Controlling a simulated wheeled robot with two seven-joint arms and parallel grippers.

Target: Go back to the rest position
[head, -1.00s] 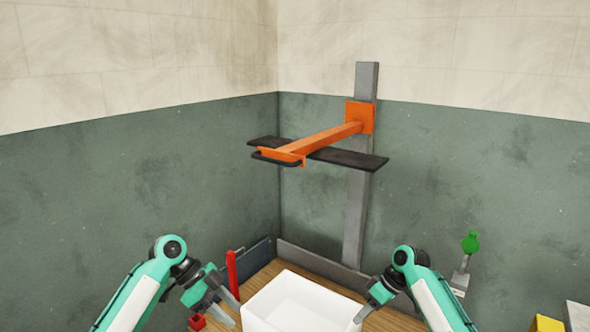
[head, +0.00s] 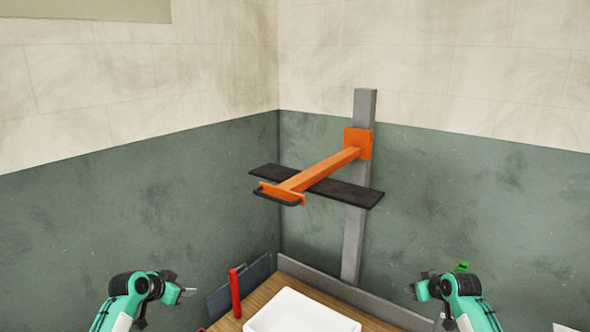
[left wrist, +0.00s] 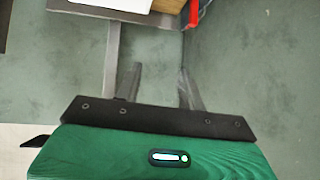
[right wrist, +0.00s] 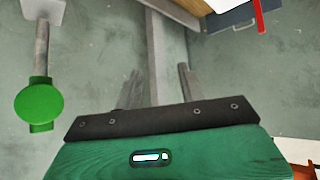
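My left gripper (head: 187,291) is at the lower left of the head view. In the left wrist view its two fingers (left wrist: 159,84) stand apart with nothing between them. My right gripper (head: 415,288) is at the lower right of the head view. In the right wrist view its fingers (right wrist: 159,84) are also apart and empty. Both grippers are clear of the white bin (head: 300,312), one to each side of it. The bin's lower part is cut off by the frame.
The press, with an orange arm (head: 325,172), black plate (head: 345,193) and grey column (head: 354,240), stands in the corner behind the wooden table (head: 262,292). A red post (head: 235,293) stands left of the bin.

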